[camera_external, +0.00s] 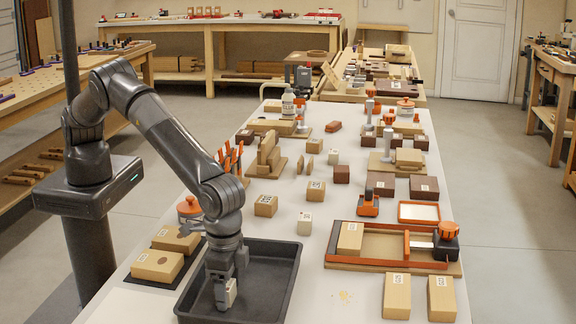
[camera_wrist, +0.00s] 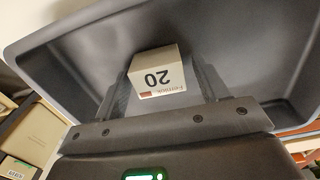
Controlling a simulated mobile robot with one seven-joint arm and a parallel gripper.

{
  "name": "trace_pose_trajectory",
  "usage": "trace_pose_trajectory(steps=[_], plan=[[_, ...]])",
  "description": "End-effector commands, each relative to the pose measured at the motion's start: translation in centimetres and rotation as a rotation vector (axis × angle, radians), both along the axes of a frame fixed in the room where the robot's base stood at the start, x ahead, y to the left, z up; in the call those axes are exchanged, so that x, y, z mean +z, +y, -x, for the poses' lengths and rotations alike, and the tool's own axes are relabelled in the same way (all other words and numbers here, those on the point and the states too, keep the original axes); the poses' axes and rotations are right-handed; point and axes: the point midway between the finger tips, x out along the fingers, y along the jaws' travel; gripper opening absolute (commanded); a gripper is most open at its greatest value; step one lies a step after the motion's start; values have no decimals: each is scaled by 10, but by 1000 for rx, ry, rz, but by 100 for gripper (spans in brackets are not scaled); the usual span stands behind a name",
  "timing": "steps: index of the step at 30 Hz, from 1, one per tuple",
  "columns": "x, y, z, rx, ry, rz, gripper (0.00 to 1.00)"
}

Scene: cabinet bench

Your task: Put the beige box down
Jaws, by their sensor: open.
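The beige box (camera_wrist: 158,75), a small block with a label reading "20", sits between the two fingers of my gripper in the wrist view. In the external view the box (camera_external: 232,291) shows as a pale face low inside the dark grey tray (camera_external: 288,262). My gripper (camera_external: 224,298) points down into the tray, with its jaws open around the box. The box appears to be at the tray floor, though its underside is hidden. Small gaps between fingers and box are hard to judge.
Wooden blocks (camera_external: 157,265) lie left of the tray, beside an orange-lidded jar (camera_external: 189,208). A small pale block (camera_external: 305,223) stands behind the tray. A wooden fixture with an orange frame (camera_external: 385,262) lies to the right. The right part of the tray is empty.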

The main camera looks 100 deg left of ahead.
Motion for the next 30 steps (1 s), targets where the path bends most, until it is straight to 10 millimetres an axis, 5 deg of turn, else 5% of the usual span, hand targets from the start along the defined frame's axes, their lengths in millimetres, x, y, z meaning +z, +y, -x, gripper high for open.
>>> trace_pose_trajectory(steps=[8, 18, 26, 30], plan=[[18, 0, 0, 0, -1, 1, 67], [91, -1, -1, -1, -3, 3, 67], [121, 0, 0, 1, -1, 2, 67], [141, 17, -3, 10, -9, 13, 67]])
